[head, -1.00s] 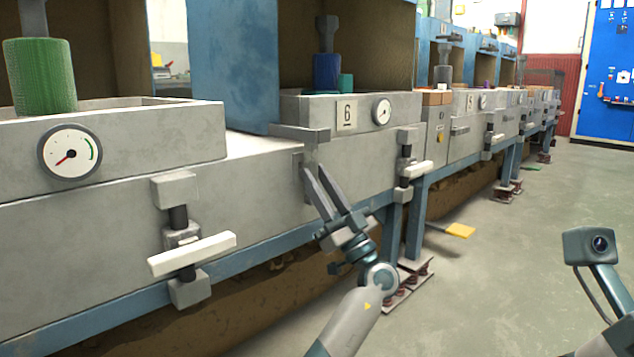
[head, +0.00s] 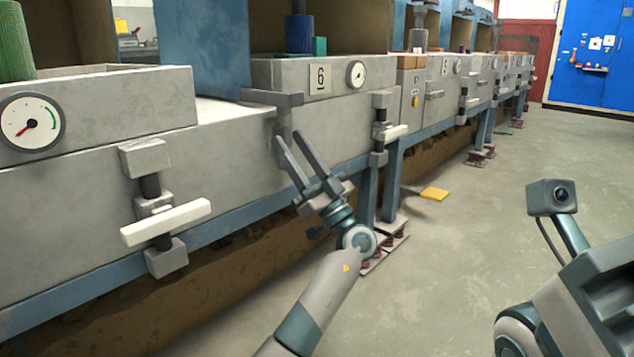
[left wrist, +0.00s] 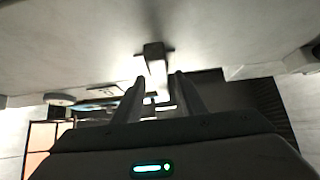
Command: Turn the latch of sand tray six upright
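Sand tray six (head: 290,73) is a grey box with a "6" plate (head: 318,78) and a round gauge. Below its right end is a latch with a white handle (head: 390,133), which lies crosswise, roughly level.
A nearer tray (head: 125,90) at left has a gauge and a similar latch with a level white handle (head: 165,222). A blue frame rail (head: 225,230) runs below. The floor at right is open, with a yellow piece (head: 434,194).

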